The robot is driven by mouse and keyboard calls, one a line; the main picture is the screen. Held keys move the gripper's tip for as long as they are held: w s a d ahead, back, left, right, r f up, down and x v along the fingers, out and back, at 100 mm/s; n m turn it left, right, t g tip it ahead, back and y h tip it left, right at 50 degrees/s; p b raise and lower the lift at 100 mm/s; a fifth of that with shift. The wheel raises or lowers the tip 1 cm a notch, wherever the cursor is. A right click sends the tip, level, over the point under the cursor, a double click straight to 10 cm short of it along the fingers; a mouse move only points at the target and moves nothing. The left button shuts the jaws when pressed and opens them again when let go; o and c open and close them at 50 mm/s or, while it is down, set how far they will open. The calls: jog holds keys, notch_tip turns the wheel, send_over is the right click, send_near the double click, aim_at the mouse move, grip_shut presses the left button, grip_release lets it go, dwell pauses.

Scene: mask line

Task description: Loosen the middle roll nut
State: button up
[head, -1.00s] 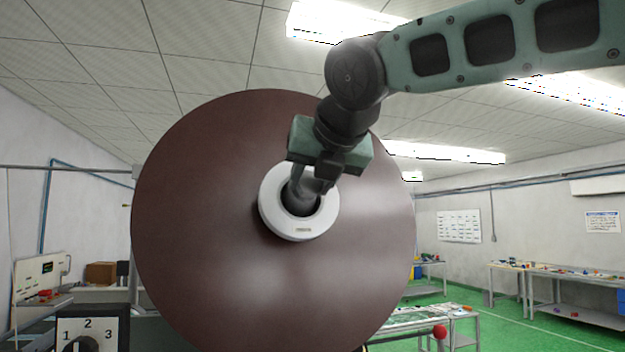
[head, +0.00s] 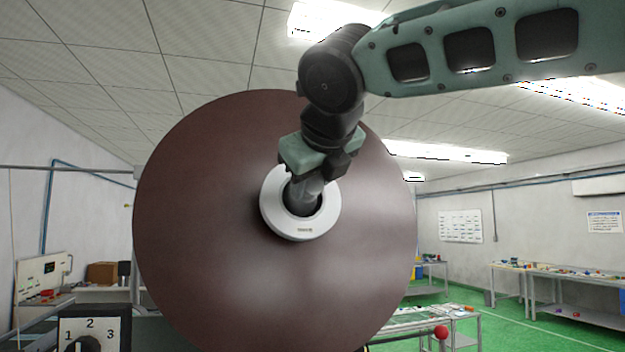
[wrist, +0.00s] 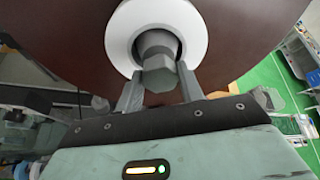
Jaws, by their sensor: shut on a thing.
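A large dark red-brown roll (head: 210,270) faces me, filling the middle of the head view. A white core ring (head: 318,228) sits at its centre; the ring also shows at the top of the wrist view (wrist: 118,38). Inside the ring is a grey roll nut (wrist: 157,62) with a faceted end; in the head view my gripper and wrist partly cover it. My gripper (head: 308,182) is at the ring's opening. In the wrist view my gripper (wrist: 160,78) has one finger on each side of the nut and is shut on it.
A black-and-white dial panel (head: 92,325) numbered 1, 2, 3 stands at the lower left. A red knob (head: 441,332) is at the lower right. Workbenches (head: 580,275) stand at the right wall, with open green floor (head: 520,330) in front of them.

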jog(key=shift+f, duration=0.15)
jog(key=o, duration=1)
jog(key=b+v, duration=0.4)
jog(key=v, duration=1.3)
jog(key=shift+s, duration=0.2)
